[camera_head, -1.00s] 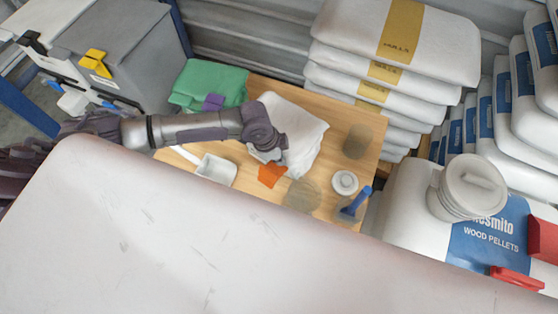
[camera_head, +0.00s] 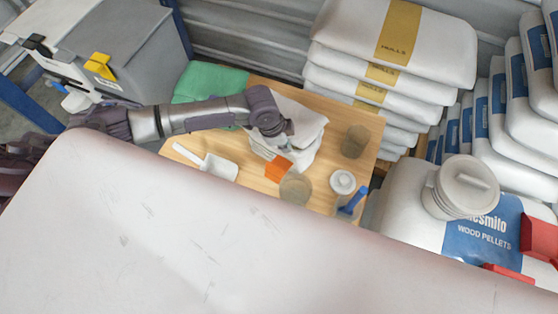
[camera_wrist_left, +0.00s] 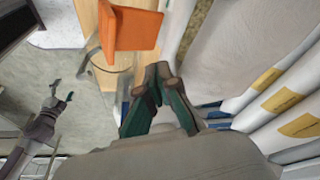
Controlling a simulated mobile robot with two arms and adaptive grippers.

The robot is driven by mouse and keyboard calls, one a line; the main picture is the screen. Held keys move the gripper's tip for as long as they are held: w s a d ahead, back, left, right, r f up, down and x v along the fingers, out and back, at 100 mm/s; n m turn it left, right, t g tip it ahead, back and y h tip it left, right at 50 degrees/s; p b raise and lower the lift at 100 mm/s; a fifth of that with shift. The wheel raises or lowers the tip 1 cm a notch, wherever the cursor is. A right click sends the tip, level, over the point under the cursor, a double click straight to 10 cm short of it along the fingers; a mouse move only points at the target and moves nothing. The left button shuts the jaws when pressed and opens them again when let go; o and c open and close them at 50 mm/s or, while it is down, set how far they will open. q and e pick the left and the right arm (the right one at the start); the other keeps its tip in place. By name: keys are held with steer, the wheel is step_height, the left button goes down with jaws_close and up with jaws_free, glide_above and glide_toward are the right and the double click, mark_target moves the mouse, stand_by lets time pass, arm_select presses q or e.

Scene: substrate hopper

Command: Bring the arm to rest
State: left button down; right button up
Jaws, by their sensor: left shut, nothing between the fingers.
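My left arm reaches in from the left in the head view, and my left gripper (camera_head: 286,130) is over the white sack (camera_head: 305,132) on the wooden table (camera_head: 338,110). In the left wrist view the dark green fingers of this gripper (camera_wrist_left: 160,75) are together with nothing between them. An orange piece (camera_head: 279,169) is just below the gripper in the head view; it is large at the top of the left wrist view (camera_wrist_left: 135,28). A second arm of mine shows small in the left wrist view, its gripper (camera_wrist_left: 61,92) with fingers apart.
The table holds a white scoop (camera_head: 218,167), clear cups (camera_head: 296,187), a round white lid (camera_head: 342,182) and a blue-handled tool (camera_head: 353,200). Green cloth (camera_head: 205,82) is behind the arm.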

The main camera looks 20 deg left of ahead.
arm_select(q)
steer(key=shift+w+r+p, duration=0.35)
steer(key=shift+w+r, duration=0.25)
steer(key=shift+r, duration=0.35)
